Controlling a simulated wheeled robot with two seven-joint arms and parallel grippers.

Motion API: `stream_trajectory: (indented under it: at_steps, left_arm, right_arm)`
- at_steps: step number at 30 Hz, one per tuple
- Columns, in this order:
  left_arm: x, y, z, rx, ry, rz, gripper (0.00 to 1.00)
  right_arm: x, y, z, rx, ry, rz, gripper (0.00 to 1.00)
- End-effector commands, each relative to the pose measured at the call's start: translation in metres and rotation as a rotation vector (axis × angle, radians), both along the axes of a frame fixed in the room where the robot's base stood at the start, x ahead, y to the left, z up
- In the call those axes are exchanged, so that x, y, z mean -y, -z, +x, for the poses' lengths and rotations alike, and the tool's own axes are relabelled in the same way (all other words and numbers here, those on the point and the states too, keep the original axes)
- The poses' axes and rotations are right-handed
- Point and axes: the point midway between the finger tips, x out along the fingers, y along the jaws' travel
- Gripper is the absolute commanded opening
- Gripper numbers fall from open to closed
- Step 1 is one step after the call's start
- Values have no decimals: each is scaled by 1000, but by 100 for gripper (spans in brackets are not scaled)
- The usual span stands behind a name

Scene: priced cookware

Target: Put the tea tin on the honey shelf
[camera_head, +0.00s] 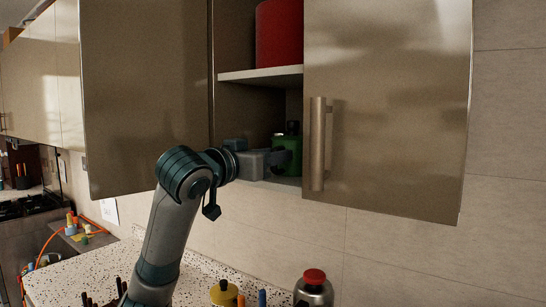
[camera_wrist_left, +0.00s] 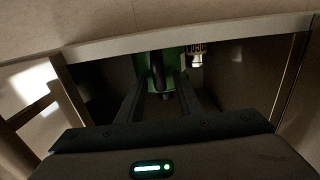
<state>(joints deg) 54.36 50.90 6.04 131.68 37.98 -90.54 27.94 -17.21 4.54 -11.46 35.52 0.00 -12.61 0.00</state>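A green container (camera_head: 288,150) with a dark top stands inside the open wall cabinet, on its lower shelf. It may be the tea tin, but I cannot read a label. My left gripper (camera_head: 280,160) reaches into this compartment, with a finger in front of the green container. In the left wrist view, the two fingers (camera_wrist_left: 162,100) are apart, with the green container (camera_wrist_left: 143,68) at their tips. I cannot tell whether they press on it. A small jar with a pale label (camera_wrist_left: 197,60) is just right of it. My right gripper is not in view.
A large red canister (camera_head: 280,35) stands on the upper shelf (camera_head: 262,75). The open cabinet doors (camera_head: 145,90) and (camera_head: 390,100) flank the opening; the right one has a long handle (camera_head: 318,145). Below, the speckled counter (camera_head: 90,270) holds a red-lidded jar (camera_head: 314,287) and a yellow pot (camera_head: 224,293).

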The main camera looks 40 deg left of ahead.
Motion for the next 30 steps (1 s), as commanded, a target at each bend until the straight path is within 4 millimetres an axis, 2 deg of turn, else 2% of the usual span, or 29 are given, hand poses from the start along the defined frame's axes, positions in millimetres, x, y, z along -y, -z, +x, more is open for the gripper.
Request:
stream_trajectory:
  at_steps: [5, 19, 24, 30]
  left_arm:
    - [2, 2, -19, 4, -2, 2, 33]
    - [10, 1, -98, 5, -2, 3, 33]
    - [12, 1, -113, 2, -1, 0, 33]
    - [13, 1, -117, 0, -1, 0, 33]
  right_arm:
    - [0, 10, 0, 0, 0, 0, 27]
    - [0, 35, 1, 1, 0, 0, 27]
    - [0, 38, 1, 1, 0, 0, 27]
    - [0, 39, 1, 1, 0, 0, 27]
